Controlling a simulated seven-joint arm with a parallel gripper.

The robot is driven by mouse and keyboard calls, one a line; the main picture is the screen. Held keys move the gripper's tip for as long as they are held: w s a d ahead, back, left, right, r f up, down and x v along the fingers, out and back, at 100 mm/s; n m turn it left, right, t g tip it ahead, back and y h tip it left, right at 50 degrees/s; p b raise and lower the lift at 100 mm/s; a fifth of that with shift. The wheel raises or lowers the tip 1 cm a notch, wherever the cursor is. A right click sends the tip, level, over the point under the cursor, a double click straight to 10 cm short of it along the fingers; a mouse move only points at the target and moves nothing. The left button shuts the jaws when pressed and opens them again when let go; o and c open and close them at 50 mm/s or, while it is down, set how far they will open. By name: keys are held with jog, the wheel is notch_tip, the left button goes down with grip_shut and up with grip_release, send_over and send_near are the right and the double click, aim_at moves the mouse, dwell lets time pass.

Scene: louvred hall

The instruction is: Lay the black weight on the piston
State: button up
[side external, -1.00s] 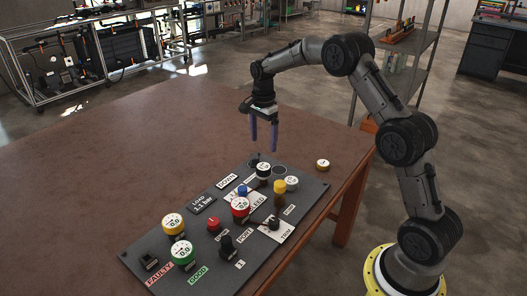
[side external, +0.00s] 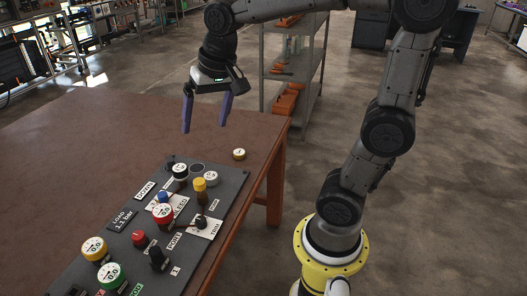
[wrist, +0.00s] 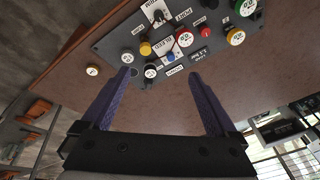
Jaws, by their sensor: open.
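A black round piece with a white top (side external: 180,170), which looks like the black weight, stands at the far end of the dark panel (side external: 216,205). It also shows in the wrist view (wrist: 150,71). Beside it are a dark ring-shaped spot (side external: 197,168) and a pale round piece with a white top (side external: 210,178). I cannot tell for certain which of these is the piston. My gripper (side external: 205,128) is open and empty, its purple fingers pointing down above the far end of the panel. In the wrist view nothing is between the fingers (wrist: 158,88).
A small brass-sided disc with a white top (side external: 239,154) lies on the brown table (side external: 90,140), off the panel near the table edge. Gauges, knobs and a yellow-topped post (side external: 199,186) crowd the panel. Shelves (side external: 290,75) stand behind the table. The table left of the panel is clear.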

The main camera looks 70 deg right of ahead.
jog(key=s+a+f+n+t, duration=0.1)
jog(key=s+n, duration=0.2)
jog(key=s, duration=0.4)
jog(key=s+a+f+n+t, duration=0.1)
jog(key=s+a+f+n, duration=0.1)
jog(key=s+n, duration=0.2)
jog(key=s, duration=0.3)
jog(key=shift+a+f, duration=0.15)
jog(key=shift+a, duration=0.1)
jog(key=shift+s, duration=0.1)
dwell(0.9)
